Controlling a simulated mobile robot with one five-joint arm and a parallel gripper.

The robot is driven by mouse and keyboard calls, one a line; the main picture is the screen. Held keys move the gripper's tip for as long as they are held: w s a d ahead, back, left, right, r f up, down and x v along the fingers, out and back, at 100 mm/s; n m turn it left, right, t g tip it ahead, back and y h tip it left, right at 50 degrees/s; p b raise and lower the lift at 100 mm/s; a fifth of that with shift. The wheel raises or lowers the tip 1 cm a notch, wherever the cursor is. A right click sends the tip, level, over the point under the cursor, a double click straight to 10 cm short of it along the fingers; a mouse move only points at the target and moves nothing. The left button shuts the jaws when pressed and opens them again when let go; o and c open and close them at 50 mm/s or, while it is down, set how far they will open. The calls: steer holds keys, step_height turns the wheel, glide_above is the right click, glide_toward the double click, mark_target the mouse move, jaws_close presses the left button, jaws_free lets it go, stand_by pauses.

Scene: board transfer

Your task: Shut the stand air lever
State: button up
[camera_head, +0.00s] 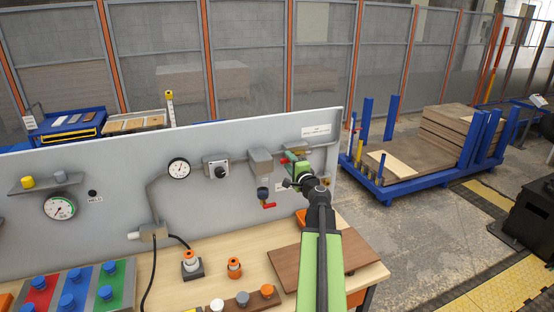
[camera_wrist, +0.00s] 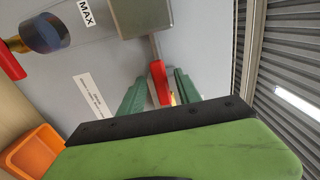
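A red lever (camera_wrist: 160,83) shows in the wrist view below a grey box (camera_wrist: 143,15), on a thin pipe. In the head view, a red lever part (camera_head: 285,160) shows just left of my gripper (camera_head: 297,170), at the right end of the grey panel (camera_head: 105,160). My gripper (camera_wrist: 161,85) has its two green fingers apart, one on each side of the lever, with narrow gaps visible.
An orange bin (camera_wrist: 35,152) is at lower left in the wrist view. A brown board (camera_head: 285,268) lies on the bench below my arm. A blue pallet rack (camera_head: 385,190) stands behind right.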

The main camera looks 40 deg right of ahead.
steer(key=shift+w+d, duration=0.3)
steer(key=shift+c, duration=0.4)
steer(key=shift+w+a, duration=0.1)
steer(key=shift+a, duration=0.05)
jaws_close()
stand_by(0.7)
